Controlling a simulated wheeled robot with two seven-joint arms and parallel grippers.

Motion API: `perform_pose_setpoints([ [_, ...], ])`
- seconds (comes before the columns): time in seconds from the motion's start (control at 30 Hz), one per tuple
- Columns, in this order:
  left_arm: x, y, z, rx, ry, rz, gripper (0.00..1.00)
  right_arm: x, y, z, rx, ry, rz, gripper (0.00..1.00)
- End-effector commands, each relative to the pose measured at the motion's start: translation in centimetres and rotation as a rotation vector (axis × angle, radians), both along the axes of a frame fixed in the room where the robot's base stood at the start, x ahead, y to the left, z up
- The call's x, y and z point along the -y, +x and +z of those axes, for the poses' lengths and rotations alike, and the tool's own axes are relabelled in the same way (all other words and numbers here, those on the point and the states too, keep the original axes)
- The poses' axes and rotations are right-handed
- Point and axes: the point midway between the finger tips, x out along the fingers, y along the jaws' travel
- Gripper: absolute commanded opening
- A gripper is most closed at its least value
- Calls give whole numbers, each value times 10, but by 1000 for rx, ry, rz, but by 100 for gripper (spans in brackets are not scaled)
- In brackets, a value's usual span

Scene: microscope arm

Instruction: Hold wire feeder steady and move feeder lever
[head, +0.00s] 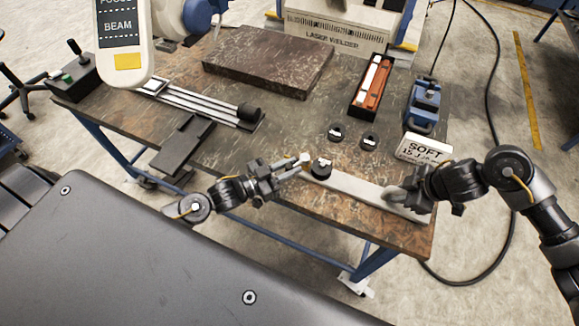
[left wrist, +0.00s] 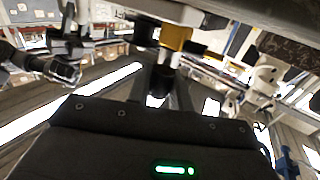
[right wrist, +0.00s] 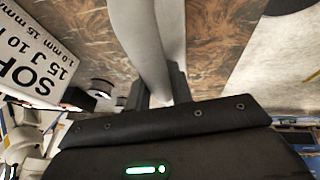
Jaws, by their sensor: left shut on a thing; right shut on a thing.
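The wire feeder (head: 355,186) is a long pale grey bar near the table's front edge, with a black round part (head: 321,168) at its left end. My right gripper (head: 398,194) is shut on the feeder's right end; in the right wrist view the grey body (right wrist: 153,40) runs between the fingers (right wrist: 157,92). My left gripper (head: 290,170) is shut at the feeder's left end, beside a small pale block (head: 305,158). In the left wrist view a dark piece sits between the fingers (left wrist: 162,90), below a yellow block (left wrist: 175,37). I take this piece for the feeder lever; it is mostly hidden.
A sign reading SOFT (head: 424,149) and a blue vise-like device (head: 423,106) stand at the right. Two small black round parts (head: 335,133) lie behind the feeder. An open box (head: 372,88), a dark slab (head: 268,60) and a rail (head: 200,104) are farther back.

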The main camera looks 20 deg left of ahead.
Motion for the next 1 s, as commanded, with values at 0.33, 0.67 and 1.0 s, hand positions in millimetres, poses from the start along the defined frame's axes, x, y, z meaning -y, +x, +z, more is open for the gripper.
perform_pose_setpoints([
  [0.33,0,0,0,0,0,1,41,0,1,2,4,1,-1,0],
  [0.67,-14,-18,-1,-3,2,2,41,0,1,1,3,1,-1,0],
  [1.0,-56,-73,-1,-4,1,0,41,0,1,1,3,0,-1,0],
])
